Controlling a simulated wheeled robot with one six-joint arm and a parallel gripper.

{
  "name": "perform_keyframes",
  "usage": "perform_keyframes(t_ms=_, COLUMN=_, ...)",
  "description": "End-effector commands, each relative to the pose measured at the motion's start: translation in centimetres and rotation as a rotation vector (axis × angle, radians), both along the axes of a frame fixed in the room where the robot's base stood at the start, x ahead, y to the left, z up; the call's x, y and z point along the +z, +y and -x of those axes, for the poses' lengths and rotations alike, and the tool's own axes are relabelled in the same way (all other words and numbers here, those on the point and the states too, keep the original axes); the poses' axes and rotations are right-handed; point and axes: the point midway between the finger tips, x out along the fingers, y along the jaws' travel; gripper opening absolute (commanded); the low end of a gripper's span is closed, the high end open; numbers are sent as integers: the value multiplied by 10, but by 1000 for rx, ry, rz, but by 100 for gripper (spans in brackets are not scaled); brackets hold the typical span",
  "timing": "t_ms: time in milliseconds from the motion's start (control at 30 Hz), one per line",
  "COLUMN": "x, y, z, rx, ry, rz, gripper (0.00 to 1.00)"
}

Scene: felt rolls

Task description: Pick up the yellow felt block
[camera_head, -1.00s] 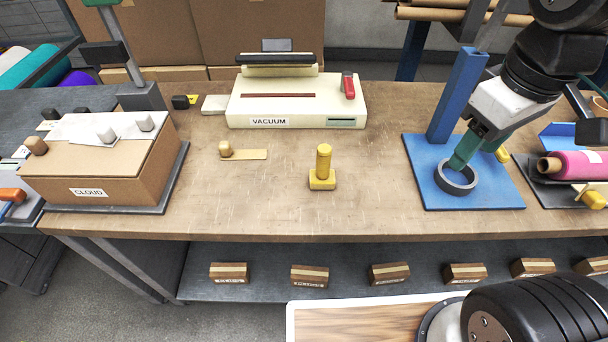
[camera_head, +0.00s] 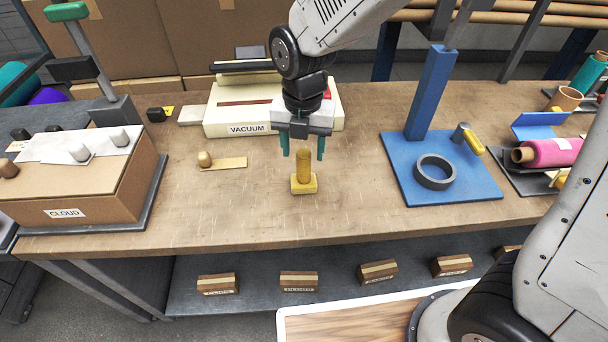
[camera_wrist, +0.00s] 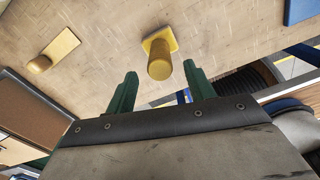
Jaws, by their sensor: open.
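The yellow felt block (camera_head: 304,184) stands on the wooden bench with a square base and an upright round knob on top. In the wrist view the yellow felt block (camera_wrist: 160,58) shows just beyond the fingertips, between their lines. My gripper (camera_head: 303,157) points down with its two green fingers apart. The fingers appear to flank the upper knob in the head view, but I cannot tell whether they are level with it in depth. In the wrist view my gripper (camera_wrist: 157,82) is open, with nothing between the fingers.
A cream vacuum machine (camera_head: 215,121) stands behind my gripper. A wooden knob on a yellow strip (camera_head: 225,163) lies to the left, and a cardboard box marked CLOUD (camera_head: 100,205) is further left. A blue stand (camera_head: 470,190) with a dark ring (camera_head: 435,184) is right. Bench around the block is clear.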

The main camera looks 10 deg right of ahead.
Motion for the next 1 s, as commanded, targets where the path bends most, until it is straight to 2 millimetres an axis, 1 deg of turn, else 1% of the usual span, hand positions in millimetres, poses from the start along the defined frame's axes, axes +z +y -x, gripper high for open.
perform_keyframes(t_ms=167, x=-22, y=-1, z=-1, rx=-3, ry=4, rz=2, gripper=54)
perform_keyframes(t_ms=300, x=-44, y=-2, z=-2, rx=-4, ry=4, rz=2, gripper=54)
perform_keyframes(t_ms=400, x=-55, y=-1, z=-2, rx=-4, ry=1, rz=1, gripper=54)
perform_keyframes(t_ms=500, x=-59, y=-1, z=-2, rx=-4, ry=0, rz=0, gripper=54)
perform_keyframes(t_ms=667, x=-59, y=-1, z=-3, rx=-4, ry=0, rz=0, gripper=54)
perform_keyframes(t_ms=700, x=-59, y=-1, z=-3, rx=-4, ry=0, rz=0, gripper=51)
perform_keyframes(t_ms=767, x=-59, y=-1, z=-3, rx=-4, ry=0, rz=0, gripper=34)
perform_keyframes(t_ms=800, x=-59, y=-1, z=-3, rx=-5, ry=0, rz=0, gripper=23)
perform_keyframes(t_ms=867, x=-59, y=-1, z=-3, rx=-5, ry=0, rz=0, gripper=6)
perform_keyframes(t_ms=900, x=-59, y=-1, z=-3, rx=-5, ry=0, rz=0, gripper=0)
perform_keyframes(t_ms=1000, x=-59, y=-1, z=-3, rx=-5, ry=0, rz=0, gripper=0)
